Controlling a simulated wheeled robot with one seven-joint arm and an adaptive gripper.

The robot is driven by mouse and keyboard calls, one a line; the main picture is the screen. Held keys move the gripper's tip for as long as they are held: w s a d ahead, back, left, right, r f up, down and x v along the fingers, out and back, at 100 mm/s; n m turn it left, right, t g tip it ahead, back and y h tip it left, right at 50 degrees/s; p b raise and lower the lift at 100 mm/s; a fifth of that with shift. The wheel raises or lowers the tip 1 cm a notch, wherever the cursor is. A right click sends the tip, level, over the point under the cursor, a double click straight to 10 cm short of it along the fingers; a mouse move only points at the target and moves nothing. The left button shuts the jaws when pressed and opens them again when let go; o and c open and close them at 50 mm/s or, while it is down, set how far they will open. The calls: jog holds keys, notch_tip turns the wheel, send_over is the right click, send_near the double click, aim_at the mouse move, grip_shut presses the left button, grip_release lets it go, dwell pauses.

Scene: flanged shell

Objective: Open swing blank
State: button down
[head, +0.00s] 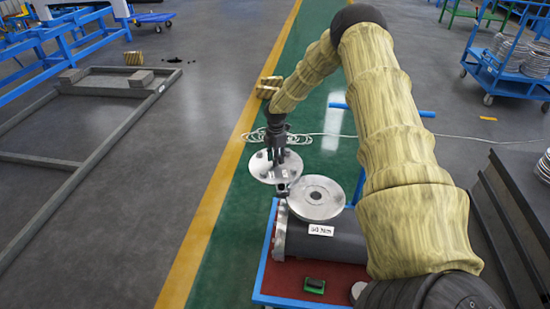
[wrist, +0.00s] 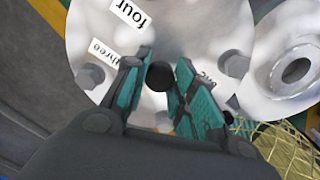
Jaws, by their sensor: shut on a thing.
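The swing blank (head: 260,168) is a round pale metal plate, held out to the left of the flange (head: 322,210) on the dark shell (head: 340,245). The flange face and its central hole are uncovered. My gripper (head: 277,157) comes down onto the blank from above. In the wrist view, its teal-padded fingers (wrist: 158,88) are on both sides of a dark round knob (wrist: 160,76) at the blank's middle. The blank (wrist: 95,25) there shows bolt heads and labels "four" and "three"; another label is partly hidden. The flange (wrist: 265,85) is at the right. A small hinge part (head: 282,188) sits between plate and flange.
The shell rests on a red-topped blue cart (head: 290,283) with a green block (head: 314,285) on it. A coiled cable (head: 255,134) lies on the floor behind. Dark panels (head: 510,210) stand at the right. The floor left of the blank is clear.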

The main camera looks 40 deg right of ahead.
jog(key=shift+w+r, duration=0.1)
jog(key=c, duration=1.2)
grip_release()
jog(key=shift+o, duration=0.2)
notch_tip(320, 180, up, 12)
